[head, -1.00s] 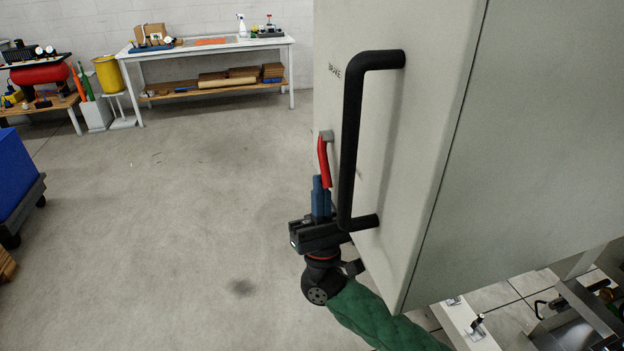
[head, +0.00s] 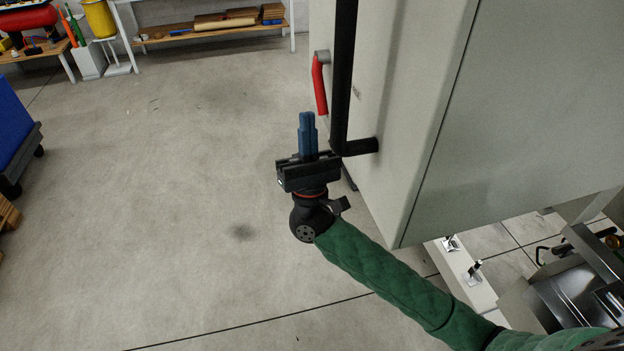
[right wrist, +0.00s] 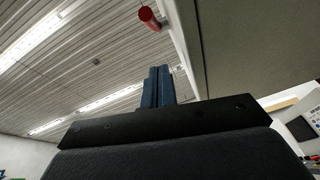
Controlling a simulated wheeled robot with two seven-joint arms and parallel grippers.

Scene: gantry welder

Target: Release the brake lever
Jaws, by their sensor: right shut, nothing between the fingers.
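The red brake lever (head: 319,84) hangs down from a grey pivot (head: 322,56) on the side of the large pale cabinet (head: 420,110). Its red end also shows at the top of the right wrist view (right wrist: 149,18), beyond my fingers. My right gripper (head: 307,118) is below the lever and slightly to its left in the head view, with its blue fingers pointing up. The fingers are together and empty, with a visible gap between them and the lever. My left gripper is not in view.
A black bar handle (head: 343,90) stands out from the cabinet, close to the right of my right gripper. Open concrete floor (head: 180,200) lies to the left. A workbench (head: 205,28) stands at the back and a blue cart (head: 12,140) at the far left.

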